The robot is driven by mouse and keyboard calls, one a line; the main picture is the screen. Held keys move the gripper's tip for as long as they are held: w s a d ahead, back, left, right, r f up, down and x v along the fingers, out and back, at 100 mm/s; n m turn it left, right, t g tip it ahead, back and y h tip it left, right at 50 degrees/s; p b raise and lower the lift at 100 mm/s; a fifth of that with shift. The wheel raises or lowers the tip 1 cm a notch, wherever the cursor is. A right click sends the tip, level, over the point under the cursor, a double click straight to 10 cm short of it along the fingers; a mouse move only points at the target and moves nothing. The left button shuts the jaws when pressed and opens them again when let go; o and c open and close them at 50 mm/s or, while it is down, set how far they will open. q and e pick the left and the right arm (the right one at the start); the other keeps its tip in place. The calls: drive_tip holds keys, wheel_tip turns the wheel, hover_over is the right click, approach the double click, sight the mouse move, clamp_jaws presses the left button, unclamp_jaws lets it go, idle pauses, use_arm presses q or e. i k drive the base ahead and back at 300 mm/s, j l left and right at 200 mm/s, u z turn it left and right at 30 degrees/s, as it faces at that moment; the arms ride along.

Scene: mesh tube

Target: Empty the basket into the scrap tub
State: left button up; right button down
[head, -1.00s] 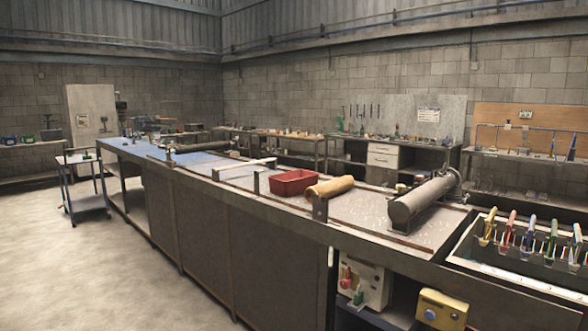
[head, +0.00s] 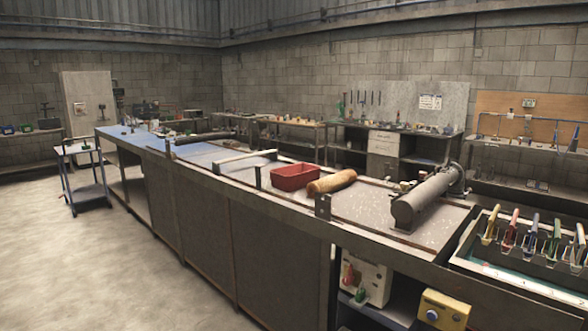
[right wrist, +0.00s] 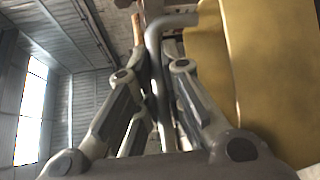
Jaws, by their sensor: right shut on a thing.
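In the right wrist view my right gripper (right wrist: 168,62) is shut on a bent grey metal bar (right wrist: 156,75), which runs up between the fingers and turns right at the top. What the bar belongs to cannot be told; no basket is plainly visible. A broad yellow-tan surface (right wrist: 272,70) stands close to the right of the fingers. In the head view a red open tub (head: 295,177) sits on the long bench; whether it is the scrap tub cannot be told. Neither gripper shows in the head view.
The long bench (head: 225,245) crosses the head view. A tan roll (head: 332,182) lies beside the red tub, with a grey cylinder (head: 425,198) to its right. A tool rack (head: 525,255) stands at the right end. A small cart (head: 85,190) is far left. The left floor is clear.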

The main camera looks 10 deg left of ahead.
sight(289, 178)
drive_tip(key=i+j, duration=2.1)
drive_tip(key=i, duration=0.25)
